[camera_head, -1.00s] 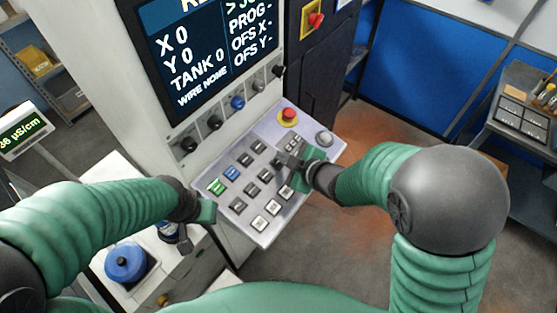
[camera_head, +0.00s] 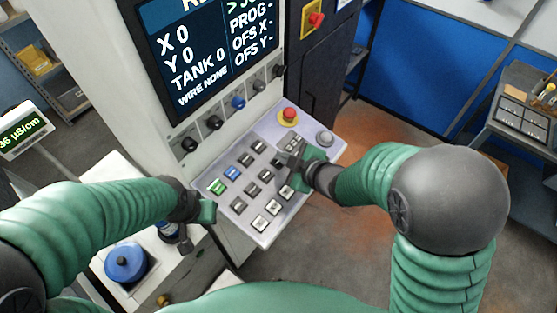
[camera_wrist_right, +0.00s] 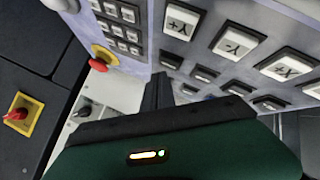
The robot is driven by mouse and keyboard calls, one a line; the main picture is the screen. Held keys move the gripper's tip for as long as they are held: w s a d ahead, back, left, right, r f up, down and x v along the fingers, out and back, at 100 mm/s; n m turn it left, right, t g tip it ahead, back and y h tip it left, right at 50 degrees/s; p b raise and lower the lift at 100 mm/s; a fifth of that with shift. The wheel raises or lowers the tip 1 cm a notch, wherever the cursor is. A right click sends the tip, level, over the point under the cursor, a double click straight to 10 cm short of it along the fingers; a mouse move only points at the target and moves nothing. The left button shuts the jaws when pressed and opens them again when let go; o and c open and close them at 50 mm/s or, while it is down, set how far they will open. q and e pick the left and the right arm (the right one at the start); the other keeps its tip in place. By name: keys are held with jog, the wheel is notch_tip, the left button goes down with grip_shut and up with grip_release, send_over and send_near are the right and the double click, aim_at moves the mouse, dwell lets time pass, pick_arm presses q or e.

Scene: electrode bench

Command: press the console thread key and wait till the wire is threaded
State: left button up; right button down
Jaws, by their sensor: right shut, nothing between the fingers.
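The console panel (camera_head: 258,226) slopes below the screen (camera_head: 208,50) and bears rows of dark, white, blue and green keys. The screen reads "WIRE NONE". My right gripper (camera_head: 288,168) is shut and empty, its tip over the dark keys at the panel's right-middle. In the right wrist view the shut fingers (camera_wrist_right: 158,92) point at the panel beside dark keys; white axis keys such as Y+ (camera_wrist_right: 180,22) lie to the right. Whether the tip touches a key, and which key is the thread key, I cannot tell. My left gripper (camera_head: 207,212) is by the panel's left edge; its jaws are unclear.
A red emergency button (camera_head: 289,115) and a grey round knob (camera_head: 324,139) sit on the panel's upper right. Several knobs (camera_head: 214,122) line the screen's lower edge. A blue round object (camera_head: 125,262) stands on the white cabinet at left. A conductivity meter (camera_head: 22,132) is far left.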

jog(key=shift+f, duration=0.25)
jog(key=shift+a+f+b, duration=0.1)
jog(key=shift+f+b, duration=0.3)
jog(key=shift+b, duration=0.15)
dwell(0.4)
jog(key=shift+s+r+p, duration=0.1)
jog(key=shift+r+p, duration=0.6)
jog(key=shift+r, duration=0.1)
jog(key=r+p, duration=0.3)
jog(key=d+r+p, duration=0.1)
jog(key=r, duration=0.1)
jog(key=shift+s, duration=0.3)
jog(key=shift+f, duration=0.1)
dwell(0.5)
